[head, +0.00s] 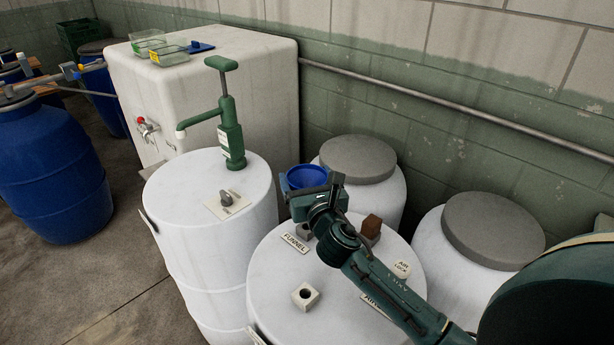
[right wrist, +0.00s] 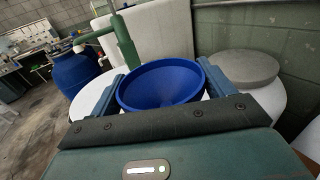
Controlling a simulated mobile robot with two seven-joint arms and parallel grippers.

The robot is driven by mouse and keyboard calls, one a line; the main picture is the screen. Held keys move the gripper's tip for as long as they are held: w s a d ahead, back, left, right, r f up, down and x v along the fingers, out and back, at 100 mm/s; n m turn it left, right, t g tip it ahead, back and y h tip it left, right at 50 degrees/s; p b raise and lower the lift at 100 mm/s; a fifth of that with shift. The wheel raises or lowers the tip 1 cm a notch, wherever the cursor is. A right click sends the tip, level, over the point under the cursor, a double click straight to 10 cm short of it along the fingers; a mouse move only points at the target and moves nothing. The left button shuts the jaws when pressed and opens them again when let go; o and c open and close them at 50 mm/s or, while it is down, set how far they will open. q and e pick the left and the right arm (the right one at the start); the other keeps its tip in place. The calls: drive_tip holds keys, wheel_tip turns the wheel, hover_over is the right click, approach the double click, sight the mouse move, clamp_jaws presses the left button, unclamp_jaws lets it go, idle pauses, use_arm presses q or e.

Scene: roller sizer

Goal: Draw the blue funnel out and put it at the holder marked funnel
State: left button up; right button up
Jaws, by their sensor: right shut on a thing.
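The blue funnel (head: 307,177) is held by my right gripper (head: 314,193) above the front white drum. In the right wrist view the funnel (right wrist: 161,84) sits upright between the two fingers of the gripper (right wrist: 162,88), its wide mouth facing up. The funnel's lower part is hidden by the gripper. The label "FUNNEL" (head: 295,244) lies on the drum top, with a small grey holder block (head: 304,231) beside it, just below the gripper in the head view. My left gripper is not in view.
The front drum top (head: 270,270) also bears a block with a hole (head: 305,295), a brown piece (head: 371,227) and an "AIR LOCK" label (head: 403,268). A green pump (head: 230,130) stands on the left drum. Grey-lidded drums (head: 358,158) stand behind, near the wall.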

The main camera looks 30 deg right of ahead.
drive_tip(key=shift+f+b, duration=0.3)
drive_tip(key=shift+f, duration=0.5)
drive_tip(key=shift+f+b, duration=0.55)
drive_tip(key=shift+f, duration=0.15)
drive_tip(key=shift+f+b, duration=0.4)
drive_tip(key=shift+f, duration=0.15)
use_arm(q)
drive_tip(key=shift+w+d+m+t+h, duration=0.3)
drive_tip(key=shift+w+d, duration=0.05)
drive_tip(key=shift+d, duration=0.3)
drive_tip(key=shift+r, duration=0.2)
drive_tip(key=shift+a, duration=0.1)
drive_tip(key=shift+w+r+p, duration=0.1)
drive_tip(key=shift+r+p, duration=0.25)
drive_tip(key=shift+p, duration=0.05)
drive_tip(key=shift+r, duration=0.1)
